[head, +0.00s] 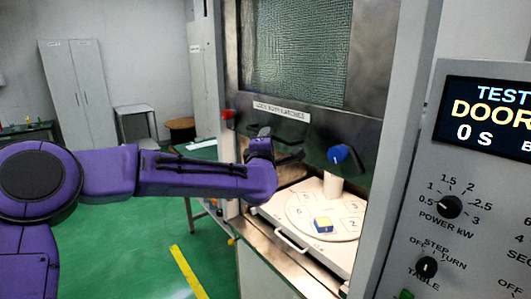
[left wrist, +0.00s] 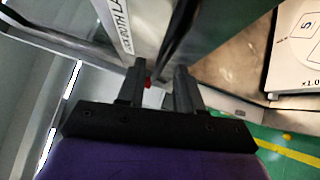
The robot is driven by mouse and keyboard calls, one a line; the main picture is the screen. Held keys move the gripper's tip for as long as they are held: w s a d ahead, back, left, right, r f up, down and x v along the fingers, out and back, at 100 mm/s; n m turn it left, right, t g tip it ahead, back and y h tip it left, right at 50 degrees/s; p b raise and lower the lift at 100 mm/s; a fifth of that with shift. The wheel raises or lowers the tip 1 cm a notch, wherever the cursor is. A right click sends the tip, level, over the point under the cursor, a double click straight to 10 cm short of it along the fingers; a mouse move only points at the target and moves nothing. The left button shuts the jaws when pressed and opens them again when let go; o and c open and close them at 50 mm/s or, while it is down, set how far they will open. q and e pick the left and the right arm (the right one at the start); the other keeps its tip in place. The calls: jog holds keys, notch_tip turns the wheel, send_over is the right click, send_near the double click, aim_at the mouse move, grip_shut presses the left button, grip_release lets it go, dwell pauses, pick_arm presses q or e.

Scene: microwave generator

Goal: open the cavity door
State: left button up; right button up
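The cavity door (head: 297,50) is a metal panel with a mesh window, standing raised above a lit opening. A label plate (head: 281,112) about latches is on its lower part, and shows large in the left wrist view (left wrist: 121,25). A red latch (head: 228,114) is at the left and a blue latch (head: 338,153) at the right. My left gripper (head: 290,152) is at the door's lower part, below the label. In the left wrist view its fingers (left wrist: 155,88) are apart, with a dark bar running down close to them. Contact with the bar is unclear. My right gripper is not in view.
A control panel (head: 470,190) stands at the right. Green floor (head: 150,250) is clear at the left.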

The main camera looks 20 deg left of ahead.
pick_arm(q)
jog(key=b+v, duration=0.2)
jog(key=v, duration=0.5)
jog(key=shift+s, duration=0.15)
jog(key=s+f+m+g+h, duration=0.1)
jog(key=s+f+m+g, duration=0.25)
jog(key=f, duration=0.95)
jog(key=s+f+m+g+h, duration=0.15)
jog(key=s+f+m, duration=0.3)
jog(key=f, duration=0.95)
jog(key=s+f+m+g, duration=0.3)
jog(key=s+f+m, duration=0.1)
jog(key=f, duration=0.9)
jog(key=s+a+f+m+g, duration=0.1)
jog(key=s+a+f+g, duration=0.1)
jog(key=s+f, duration=0.4)
jog(key=s+a+f+m+g, duration=0.1)
jog(key=s+f, duration=0.5)
jog(key=s, duration=0.7)
jog(key=s+a+f+m+g, duration=0.2)
jog(key=s+f+g, duration=0.2)
jog(key=s, duration=0.5)
notch_tip(320, 180, down, 2)
jog(key=shift+s+a+f+g, duration=0.1)
jog(key=shift+s+a+g, duration=0.2)
jog(key=shift+a, duration=0.1)
